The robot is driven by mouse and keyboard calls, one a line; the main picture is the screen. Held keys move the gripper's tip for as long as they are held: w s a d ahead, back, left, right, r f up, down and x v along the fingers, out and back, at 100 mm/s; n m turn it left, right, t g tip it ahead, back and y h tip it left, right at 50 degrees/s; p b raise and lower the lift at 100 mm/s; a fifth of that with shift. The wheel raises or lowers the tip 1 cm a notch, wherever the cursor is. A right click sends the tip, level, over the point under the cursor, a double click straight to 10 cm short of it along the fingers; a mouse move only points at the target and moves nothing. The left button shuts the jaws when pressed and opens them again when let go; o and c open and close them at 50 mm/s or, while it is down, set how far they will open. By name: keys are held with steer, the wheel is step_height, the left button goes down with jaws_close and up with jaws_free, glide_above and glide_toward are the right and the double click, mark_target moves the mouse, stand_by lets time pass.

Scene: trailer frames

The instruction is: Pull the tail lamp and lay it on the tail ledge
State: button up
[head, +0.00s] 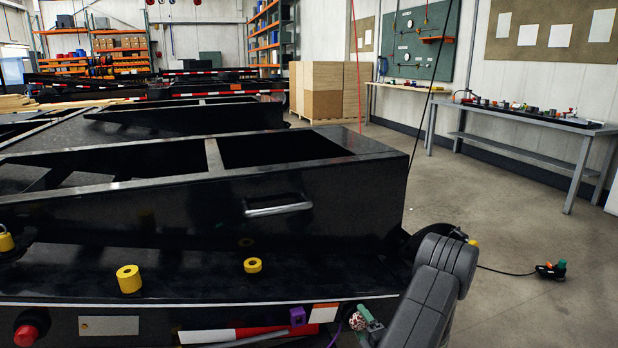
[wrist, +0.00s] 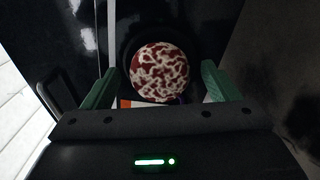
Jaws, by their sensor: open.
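The tail lamp (wrist: 159,72) is a round dome mottled red and white, set in a dark round surround in the wrist view. In the head view the lamp (head: 357,321) shows small at the lower right of the trailer's rear face. My gripper (wrist: 160,80) is open, with one green finger on each side of the lamp; I cannot tell whether they touch it. My gripper (head: 366,316) is partly hidden by my arm in the head view. The tail ledge (head: 195,272) is a glossy black shelf above the rear face.
A red lamp (head: 28,335) is at the lower left. A purple part (head: 297,317) sits beside the striped reflector (head: 235,333). A cable runs to a plug (head: 551,270) on the floor.

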mark_target(362, 325)
stand_by(0.3)
steer(key=c, duration=1.3)
steer(key=shift+v, duration=3.05)
steer(key=shift+a, duration=0.1)
